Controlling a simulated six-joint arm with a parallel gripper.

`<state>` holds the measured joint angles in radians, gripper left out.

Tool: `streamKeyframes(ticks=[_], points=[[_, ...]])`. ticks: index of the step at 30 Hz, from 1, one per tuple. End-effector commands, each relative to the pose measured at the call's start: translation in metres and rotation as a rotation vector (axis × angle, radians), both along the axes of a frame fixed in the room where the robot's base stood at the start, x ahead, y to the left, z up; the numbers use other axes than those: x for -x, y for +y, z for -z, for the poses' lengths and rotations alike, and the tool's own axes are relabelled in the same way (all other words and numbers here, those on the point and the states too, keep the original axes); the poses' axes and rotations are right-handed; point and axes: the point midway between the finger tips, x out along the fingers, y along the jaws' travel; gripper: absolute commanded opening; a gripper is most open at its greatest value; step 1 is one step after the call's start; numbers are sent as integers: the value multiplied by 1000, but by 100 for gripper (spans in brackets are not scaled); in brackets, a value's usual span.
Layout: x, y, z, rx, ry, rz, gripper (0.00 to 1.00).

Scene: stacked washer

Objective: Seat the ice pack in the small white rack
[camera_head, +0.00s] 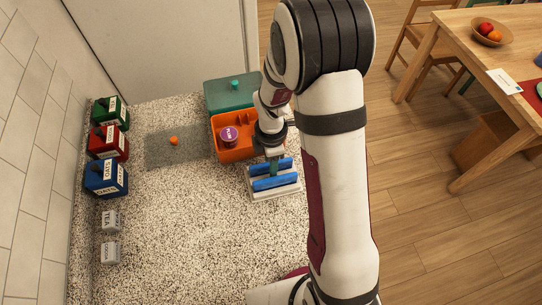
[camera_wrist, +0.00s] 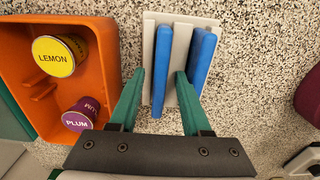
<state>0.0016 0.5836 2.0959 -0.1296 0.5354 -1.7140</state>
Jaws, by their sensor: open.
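The small white rack (camera_head: 290,194) stands on the speckled counter; it also shows in the wrist view (camera_wrist: 182,42). Two blue ice packs stand in it side by side, roughly parallel. In the wrist view the left pack (camera_wrist: 161,70) lies between my green fingers, and the right pack (camera_wrist: 203,60) is outside my right finger. They also show in the head view as a near pack (camera_head: 275,183) and a far pack (camera_head: 285,163). My gripper (camera_wrist: 160,74) is open over the rack, with a gap visible beside the left pack. My fingers hide part of the rack.
An orange bin (camera_head: 222,150) beside the rack holds a plum tin (camera_wrist: 80,115) and a lemon tin (camera_wrist: 60,56). Colored canisters (camera_head: 107,140) line the wall. The counter's left middle is mostly clear.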

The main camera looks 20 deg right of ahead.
Motion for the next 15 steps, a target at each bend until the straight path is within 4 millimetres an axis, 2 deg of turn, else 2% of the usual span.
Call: streamKeyframes(ticks=[4,12,15], points=[[-1,0,-23,0,-5,0,48],[-1,0,-94,0,-6,0,48],[-1,0,-110,0,-3,0,48]])
